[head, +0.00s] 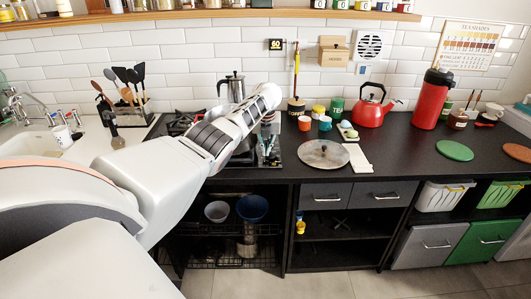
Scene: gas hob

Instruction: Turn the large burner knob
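The gas hob (180,121) is set in the dark worktop, and my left arm crosses over most of it. A black pan support shows at its left end. My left gripper (268,151) is at the right part of the hob, beyond the pale arm links. It is small and partly hidden, and I cannot tell whether its fingers are open or shut. The large burner knob cannot be made out; I cannot tell whether the gripper touches it. A metal moka pot (233,87) stands at the back of the hob. My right gripper is not in view.
Just right of the hob lie a round metal lid (323,154) and a white board (357,158). Small cups, a red kettle (370,108) and a red flask (431,98) stand farther right. A utensil rack (128,112) stands to the left. The right front worktop is mostly clear.

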